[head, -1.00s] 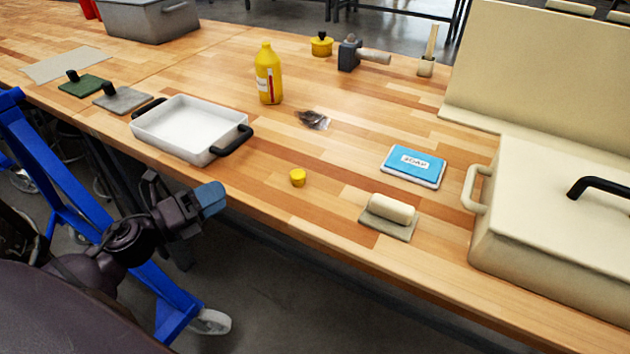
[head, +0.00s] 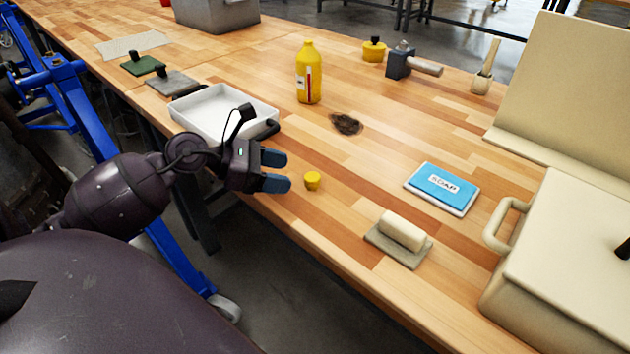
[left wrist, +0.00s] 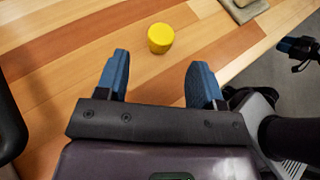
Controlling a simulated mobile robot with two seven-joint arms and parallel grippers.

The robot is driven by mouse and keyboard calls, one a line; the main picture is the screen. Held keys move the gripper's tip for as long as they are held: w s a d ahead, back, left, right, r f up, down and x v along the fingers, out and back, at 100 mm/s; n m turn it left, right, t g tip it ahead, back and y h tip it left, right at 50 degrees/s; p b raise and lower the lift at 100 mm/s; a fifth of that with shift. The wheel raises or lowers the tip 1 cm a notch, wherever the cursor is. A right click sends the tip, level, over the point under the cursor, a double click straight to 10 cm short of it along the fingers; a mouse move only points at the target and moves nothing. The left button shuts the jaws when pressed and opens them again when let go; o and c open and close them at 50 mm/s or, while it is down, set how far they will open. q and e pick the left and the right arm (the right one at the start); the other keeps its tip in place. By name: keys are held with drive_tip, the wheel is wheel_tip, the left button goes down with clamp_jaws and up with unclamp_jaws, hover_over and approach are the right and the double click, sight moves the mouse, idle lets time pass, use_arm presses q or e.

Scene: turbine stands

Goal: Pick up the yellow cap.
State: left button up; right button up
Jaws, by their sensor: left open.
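The small yellow cap (head: 312,181) stands on the wooden table near its front edge. It also shows in the left wrist view (left wrist: 160,38), a little beyond the fingertips and roughly between their lines. My left gripper (head: 284,171) is open and empty, with blue fingertips just left of the cap and apart from it. Both fingers also show in the left wrist view (left wrist: 158,72), spread apart with bare table between them. My right gripper is not clearly seen as a gripper in the head view.
A white tray (head: 205,112) with black handles stands behind my left gripper. A yellow bottle (head: 309,75), a dark smudge (head: 346,123), a soap packet (head: 441,188) and a cream block on a grey pad (head: 402,231) surround the cap. A large cream box (head: 560,265) stands at right.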

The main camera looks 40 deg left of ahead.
sight(311, 176)
use_arm(q)
drive_tip(key=shift+r+x, duration=0.15)
drive_tip(key=shift+x, duration=1.65)
drive_tip(key=shift+r+x, duration=0.1)
drive_tip(key=shift+x, duration=1.75)
drive_tip(key=shift+d, duration=0.1)
drive_tip(key=shift+c, duration=0.2)
clamp_jaws()
